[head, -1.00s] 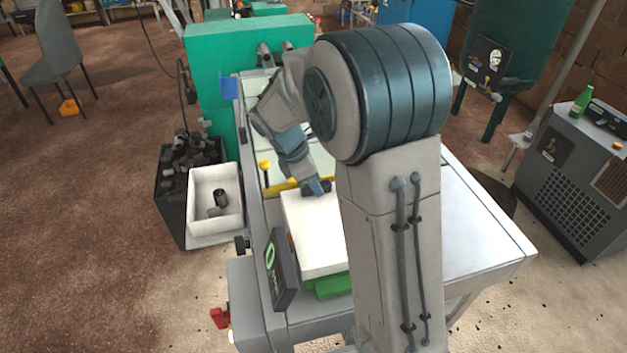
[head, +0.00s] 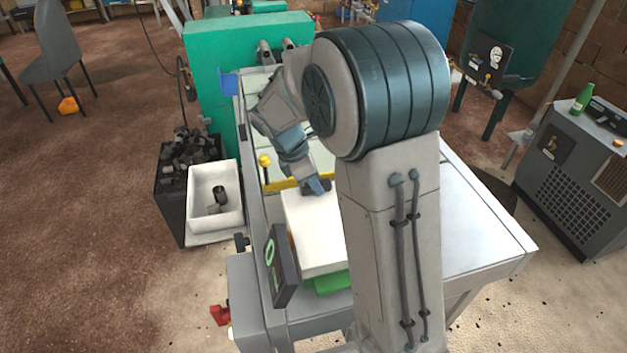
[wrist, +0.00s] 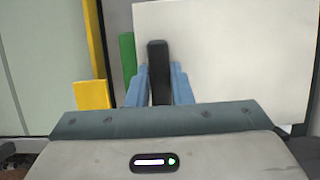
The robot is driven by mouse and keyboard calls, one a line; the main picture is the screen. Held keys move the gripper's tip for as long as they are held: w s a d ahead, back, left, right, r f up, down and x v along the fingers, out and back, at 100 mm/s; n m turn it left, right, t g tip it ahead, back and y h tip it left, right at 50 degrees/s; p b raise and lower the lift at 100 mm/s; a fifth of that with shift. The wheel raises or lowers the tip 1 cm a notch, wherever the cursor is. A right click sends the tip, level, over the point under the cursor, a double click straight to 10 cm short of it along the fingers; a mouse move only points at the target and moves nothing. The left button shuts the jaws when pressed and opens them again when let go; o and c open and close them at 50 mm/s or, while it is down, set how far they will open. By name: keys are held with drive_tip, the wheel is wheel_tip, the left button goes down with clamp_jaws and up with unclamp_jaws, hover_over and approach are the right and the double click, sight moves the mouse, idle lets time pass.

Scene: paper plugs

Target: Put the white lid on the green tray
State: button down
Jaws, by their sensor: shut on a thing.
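The white lid (head: 312,240) is a flat slab with a dark upright handle (wrist: 158,70). My gripper (wrist: 158,90) has its blue fingers shut on this handle; in the head view the gripper (head: 319,188) is at the lid's far end, partly hidden by my arm. The lid also shows in the wrist view (wrist: 240,55). The green tray (head: 328,283) lies under the lid, mostly covered, with a strip showing at the near edge. A green strip of it also shows left of the lid in the wrist view (wrist: 128,58). I cannot tell whether lid and tray touch.
A yellow bar (head: 283,184) lies just beyond the lid. A dark display panel (head: 281,265) stands close to the lid's left. A white bin (head: 237,207) and a black crate of dark pieces (head: 172,205) are further left. The bench top (head: 470,225) is clear at right.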

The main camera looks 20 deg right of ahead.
drive_tip(key=shift+f, duration=0.2)
drive_tip(key=c, duration=1.2)
unclamp_jaws()
drive_tip(key=b+v, duration=0.1)
drive_tip(key=v, duration=1.3)
drive_tip(key=s+d+f+m+t+y, duration=0.1)
drive_tip(key=s+d+f+m+y, duration=0.1)
drive_tip(key=s+m, duration=0.7)
drive_tip(key=s+d+f+m+t+y, duration=0.2)
drive_tip(key=s+d+f+m, duration=0.1)
drive_tip(key=s+m, duration=0.6)
drive_tip(key=s, duration=0.3)
drive_tip(key=shift+s+f+y, duration=0.15)
drive_tip(key=shift+f+y, duration=0.1)
drive_tip(key=shift+y, duration=0.05)
